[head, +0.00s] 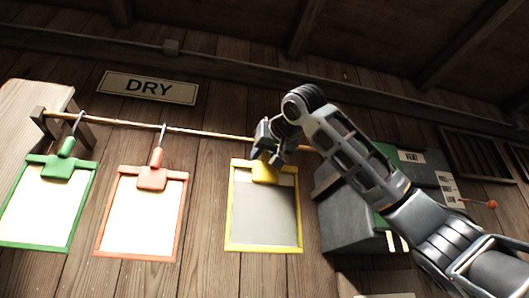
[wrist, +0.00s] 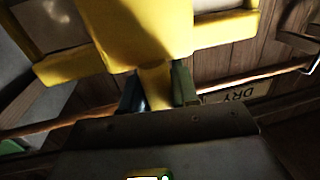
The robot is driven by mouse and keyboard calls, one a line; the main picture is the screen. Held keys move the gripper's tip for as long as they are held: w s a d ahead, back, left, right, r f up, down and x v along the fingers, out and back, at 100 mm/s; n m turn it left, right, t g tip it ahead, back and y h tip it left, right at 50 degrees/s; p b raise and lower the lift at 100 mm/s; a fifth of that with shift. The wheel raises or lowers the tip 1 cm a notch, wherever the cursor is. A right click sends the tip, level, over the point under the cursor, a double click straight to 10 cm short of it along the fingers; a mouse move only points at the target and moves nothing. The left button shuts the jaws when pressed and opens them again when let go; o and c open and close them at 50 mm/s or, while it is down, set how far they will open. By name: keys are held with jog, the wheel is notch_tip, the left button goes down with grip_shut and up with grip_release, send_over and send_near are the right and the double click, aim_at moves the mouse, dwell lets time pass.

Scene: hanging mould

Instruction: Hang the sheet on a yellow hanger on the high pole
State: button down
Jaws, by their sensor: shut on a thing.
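A sheet in a yellow frame (head: 263,208) hangs upright below my gripper (head: 269,152) in the head view. My gripper is shut on the yellow hanger (head: 264,171) at the top of this frame. The yellow hanger fills the top of the wrist view (wrist: 145,30), with the fingers closed on its narrow part. The high pole (head: 210,134) runs along the wall at the height of my gripper. The hook of the yellow hanger is hidden by my gripper, so I cannot tell whether it is on the pole.
A green-framed sheet (head: 45,212) and an orange-framed sheet (head: 140,217) hang from the pole to the left. A DRY sign (head: 148,87) is on the wall above. A grey machine (head: 345,225) stands right of the yellow frame, behind my arm.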

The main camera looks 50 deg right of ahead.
jog(key=w+d+f+p, duration=0.1)
jog(key=w+d, duration=0.2)
jog(key=w, duration=0.2)
jog(key=shift+d+f+p, duration=0.25)
jog(key=shift+f+p, duration=0.05)
dwell(0.4)
jog(key=c, duration=0.8)
grip_release()
jog(key=b+v, duration=0.2)
jog(key=v, duration=0.5)
jog(key=shift+s+a, duration=0.25)
jog(key=shift+s, duration=0.05)
